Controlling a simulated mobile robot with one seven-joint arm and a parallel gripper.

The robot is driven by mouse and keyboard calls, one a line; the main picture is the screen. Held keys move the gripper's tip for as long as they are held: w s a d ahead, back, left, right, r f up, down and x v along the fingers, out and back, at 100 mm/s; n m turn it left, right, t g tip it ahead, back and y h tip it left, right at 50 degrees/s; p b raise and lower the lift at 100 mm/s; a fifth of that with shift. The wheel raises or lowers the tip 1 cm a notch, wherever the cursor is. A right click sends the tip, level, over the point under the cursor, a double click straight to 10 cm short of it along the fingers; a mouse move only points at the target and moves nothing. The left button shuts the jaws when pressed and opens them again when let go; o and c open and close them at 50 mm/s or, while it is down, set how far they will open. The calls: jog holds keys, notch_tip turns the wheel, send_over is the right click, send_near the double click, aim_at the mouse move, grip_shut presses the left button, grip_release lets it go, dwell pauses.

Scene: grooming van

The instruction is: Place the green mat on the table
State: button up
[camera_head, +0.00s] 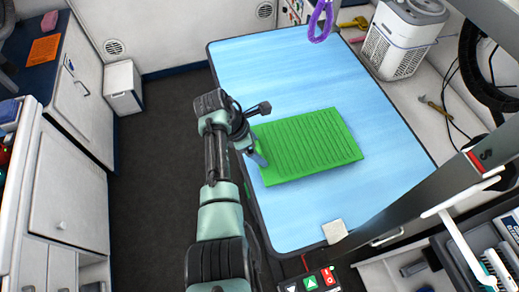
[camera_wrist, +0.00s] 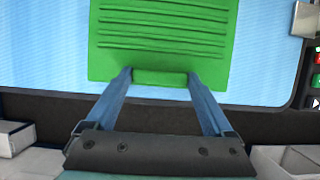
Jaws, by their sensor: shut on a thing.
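The green mat (camera_head: 308,146) is a ribbed rectangle over the blue-topped table (camera_head: 275,68), toward its left edge in the head view. It looks flat on or very close to the table top; I cannot tell whether it touches everywhere. My gripper (camera_head: 262,160) is at the mat's left edge. In the wrist view, the two blue fingers of my gripper (camera_wrist: 160,78) are closed on a tab at the near edge of the mat (camera_wrist: 165,35). The blue table top (camera_wrist: 45,50) shows on both sides of the mat. The fingertips are partly hidden in the head view.
A white square (camera_head: 335,231) lies near the table's front edge. A purple loop (camera_head: 320,22) hangs over the far edge. A white ventilated appliance (camera_head: 397,42) stands right of the table. A dark post crosses the right side. Dark floor (camera_head: 165,170) is clear on the left.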

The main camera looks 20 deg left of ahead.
notch_tip(320, 180, down, 3)
jog(key=shift+f, duration=0.15)
jog(key=o, duration=1.3)
jog(key=shift+c, duration=0.2)
jog(key=v, duration=1.2)
